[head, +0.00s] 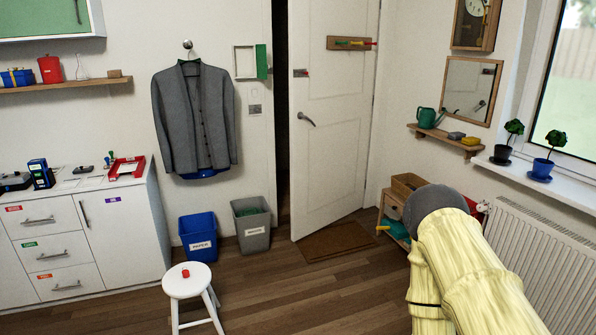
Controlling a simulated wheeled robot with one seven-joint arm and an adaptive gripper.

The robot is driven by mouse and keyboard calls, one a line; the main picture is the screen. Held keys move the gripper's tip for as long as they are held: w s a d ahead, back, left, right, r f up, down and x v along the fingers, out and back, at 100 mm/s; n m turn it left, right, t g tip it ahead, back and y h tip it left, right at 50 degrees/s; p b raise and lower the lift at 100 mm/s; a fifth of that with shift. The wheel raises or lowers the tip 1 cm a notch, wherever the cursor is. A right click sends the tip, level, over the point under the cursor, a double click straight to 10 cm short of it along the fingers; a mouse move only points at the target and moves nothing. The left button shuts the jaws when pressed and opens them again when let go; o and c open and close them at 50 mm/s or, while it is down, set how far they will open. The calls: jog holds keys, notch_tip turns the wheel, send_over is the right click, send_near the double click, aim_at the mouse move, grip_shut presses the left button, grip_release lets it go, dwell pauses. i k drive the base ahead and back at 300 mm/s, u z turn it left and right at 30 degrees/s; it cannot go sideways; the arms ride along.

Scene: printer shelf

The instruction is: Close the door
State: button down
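The white door (332,150) stands ajar in the middle of the head view. Its right edge is by the wall corner. Its free left edge stands out from the frame, with a dark gap (281,120) beside it. A dark lever handle (307,119) is near the free edge, with a small lock plate (301,73) holding a red piece above it. My arm, in a pale yellow cover with a grey rounded end, is at the lower right, apart from the door. My gripper's fingers do not show.
A brown doormat (331,241) lies at the door's foot. A grey bin (251,224) and a blue paper bin (198,237) stand left of the gap. A white stool (189,281) is in front. A small wooden stand (393,213) is right of the door. The middle floor is clear.

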aim_at(334, 42)
jog(key=i, duration=3.45)
jog(key=z, duration=0.25)
